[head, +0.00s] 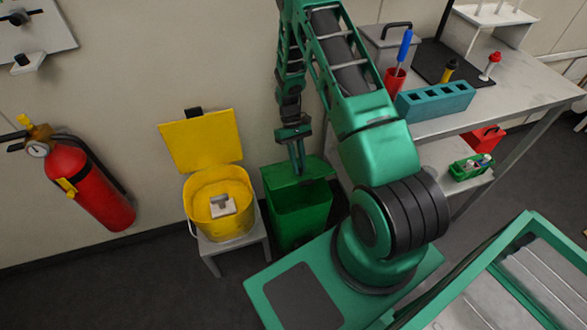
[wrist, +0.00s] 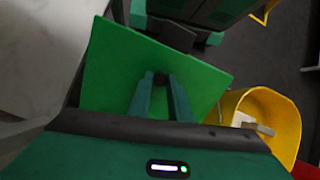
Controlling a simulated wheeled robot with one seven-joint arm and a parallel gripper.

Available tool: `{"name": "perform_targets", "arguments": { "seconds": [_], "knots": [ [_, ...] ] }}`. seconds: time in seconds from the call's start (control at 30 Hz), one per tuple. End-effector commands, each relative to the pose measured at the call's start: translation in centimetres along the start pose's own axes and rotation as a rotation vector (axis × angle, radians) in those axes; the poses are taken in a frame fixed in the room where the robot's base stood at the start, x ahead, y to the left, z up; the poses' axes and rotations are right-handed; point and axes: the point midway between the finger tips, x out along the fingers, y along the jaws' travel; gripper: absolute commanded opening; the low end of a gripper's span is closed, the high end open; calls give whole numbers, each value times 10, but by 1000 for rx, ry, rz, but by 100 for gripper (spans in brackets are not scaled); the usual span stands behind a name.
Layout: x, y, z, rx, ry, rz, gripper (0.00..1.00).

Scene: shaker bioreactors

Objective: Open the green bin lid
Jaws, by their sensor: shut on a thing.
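The green bin (head: 300,222) stands on the floor against the wall, right of a yellow bin. Its flat green lid (head: 318,168) lies at the bin's top, below my gripper. The lid looks tilted, but I cannot tell how far it stands from the rim. My gripper (head: 298,170) points down at the lid. In the wrist view the lid (wrist: 112,72) fills the middle, and my gripper's fingers (wrist: 160,84) close on a small dark handle (wrist: 160,77) on it. The fingers and arm hide part of the lid.
The yellow bin (head: 236,215) stands on a small stool (head: 211,250), its yellow lid (head: 201,141) upright. A red fire extinguisher (head: 92,185) hangs on the wall at left. A workbench (head: 512,97) with several tools stands close on the right.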

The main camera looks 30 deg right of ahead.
Motion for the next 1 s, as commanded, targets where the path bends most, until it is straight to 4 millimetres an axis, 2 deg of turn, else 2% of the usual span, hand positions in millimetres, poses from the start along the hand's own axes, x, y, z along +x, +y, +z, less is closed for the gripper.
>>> {"name": "perform_targets", "arguments": {
  "seconds": [0.33, 0.37, 0.4, 0.43, 0.77, 0.87, 1.0],
  "knots": [
    [-1, 3, -1, 2, 2, -2, 0],
    [-1, 3, -1, 2, 2, -2, 23],
    [-1, 3, -1, 3, 2, -2, 32],
    [-1, 3, -1, 3, 2, -2, 37],
    [-2, 3, 1, 3, 1, -2, 37],
    [-9, 2, 4, 3, 1, -2, 37],
    [-28, -1, 14, 3, 4, -1, 37]
  ]
}}
